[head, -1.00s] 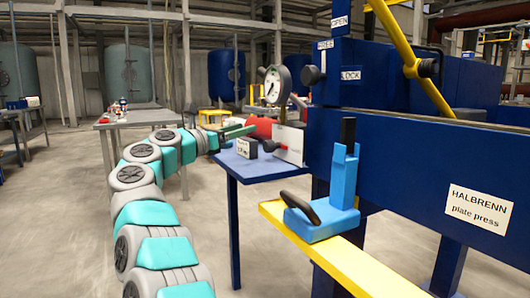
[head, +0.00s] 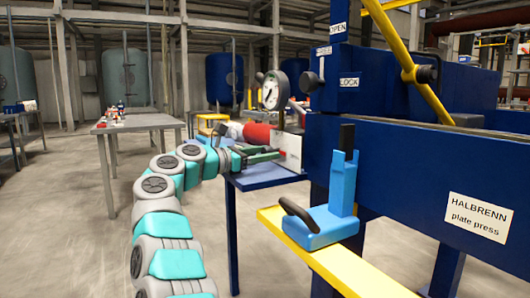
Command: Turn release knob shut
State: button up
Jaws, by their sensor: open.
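My gripper (head: 262,155) has green fingers and is open. It is at the small blue table (head: 268,178), in front of the pale pump block (head: 290,150) under the round white pressure gauge (head: 271,90). The small black knob low on the block's left side is hidden behind my gripper now, so I cannot tell whether the fingers touch it. A red cylinder (head: 257,134) lies behind the fingers.
The blue press body (head: 410,165) fills the right side. A blue clamp with a black handle (head: 330,215) sits on a yellow rail (head: 345,265) in the foreground. A grey table (head: 140,123) stands at the back left. The floor at left is clear.

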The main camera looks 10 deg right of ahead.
jog(key=shift+d, duration=0.1)
jog(key=shift+c, duration=0.2)
grip_shut()
jog(key=shift+w+n, duration=0.1)
jog(key=shift+n, duration=0.2)
jog(key=n+p, duration=0.2)
jog(key=n, duration=0.1)
jog(key=n+p, duration=0.1)
jog(key=shift+r+g+y, duration=0.3)
jog(key=shift+r, duration=0.05)
jog(key=n+p, duration=0.4)
jog(key=shift+n, duration=0.3)
jog(key=n+g+p, duration=0.1)
jog(key=n+p, duration=0.1)
jog(key=n, duration=0.1)
jog(key=shift+w+f+p, duration=0.1)
jog(key=shift+f+p, duration=0.1)
jog(key=shift+p, duration=0.1)
jog(key=n, duration=0.4)
jog(key=shift+f+g, duration=0.15)
jog(key=shift+g, duration=0.25)
jog(key=shift+n, duration=0.3)
